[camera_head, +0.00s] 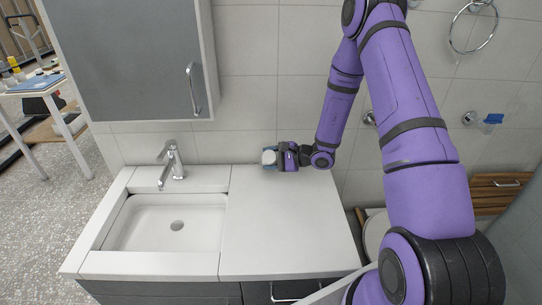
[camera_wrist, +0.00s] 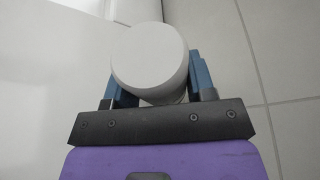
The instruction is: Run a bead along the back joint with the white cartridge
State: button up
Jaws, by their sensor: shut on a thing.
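The white cartridge (camera_wrist: 150,58) is held between the two blue fingers of my gripper (camera_wrist: 152,80) in the wrist view, its round end facing the camera. In the head view the cartridge (camera_head: 269,157) shows as a small pale shape at the tip of my gripper (camera_head: 273,158). My gripper is shut on it, low over the back part of the white countertop (camera_head: 285,220). The back joint (camera_head: 245,164), where the countertop meets the tiled wall, runs just behind the gripper. The nozzle is hidden, and I cannot tell whether it touches the joint. No bead is discernible.
A sink basin (camera_head: 165,222) with a chrome faucet (camera_head: 172,160) is left of the countertop. A grey wall cabinet (camera_head: 125,60) hangs above it. The countertop is otherwise clear.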

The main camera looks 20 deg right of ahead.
jog(key=shift+w+a, duration=0.25)
jog(key=shift+a, duration=0.45)
jog(key=shift+w+a, duration=0.35)
jog(key=shift+a, duration=0.55)
jog(key=shift+w+a, duration=0.45)
jog(key=shift+a, duration=0.4)
jog(key=shift+s+r, duration=0.1)
jog(key=shift+s+a+r, duration=0.35)
jog(key=shift+s+r, duration=0.45)
jog(key=shift+r, duration=0.05)
jog(key=shift+s+a+r, duration=0.35)
jog(key=shift+s+r, duration=0.4)
jog(key=shift+r, duration=0.1)
jog(key=shift+d, duration=0.1)
